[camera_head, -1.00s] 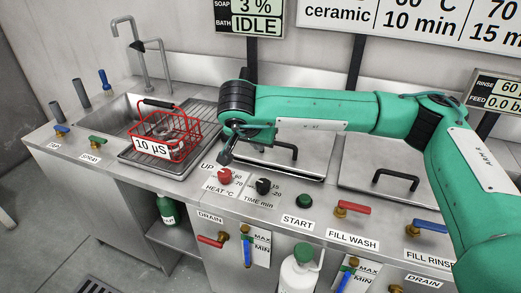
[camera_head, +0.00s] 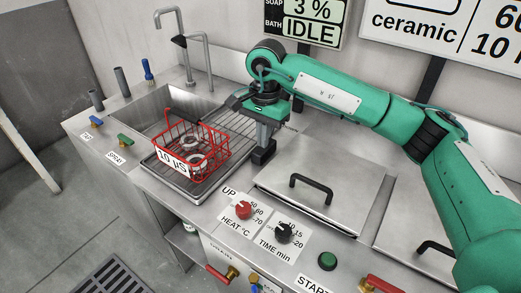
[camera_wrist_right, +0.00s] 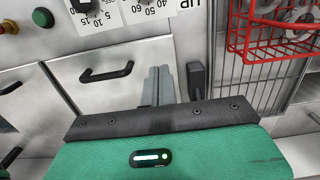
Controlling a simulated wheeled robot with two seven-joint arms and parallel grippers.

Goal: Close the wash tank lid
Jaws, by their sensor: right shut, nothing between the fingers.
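The wash tank lid (camera_head: 345,165) is a square steel plate with a black bar handle (camera_head: 312,188) near its front edge. It lies flat and level with the counter, looking down over the tank opening. The lid also shows in the wrist view (camera_wrist_right: 85,98), with its handle (camera_wrist_right: 106,73). My right gripper (camera_head: 263,155) points down with its fingers shut and empty. It is at the lid's left edge, between the lid and the drain rack; I cannot tell whether it touches. My left gripper is not in view.
A red wire basket (camera_head: 215,158) with metal parts stands on the drain rack (camera_head: 152,165), close left of my gripper. A second steel lid (camera_head: 400,222) lies to the right. Heat (camera_head: 244,210) and time (camera_head: 284,232) knobs line the front. A faucet (camera_head: 206,65) rises behind.

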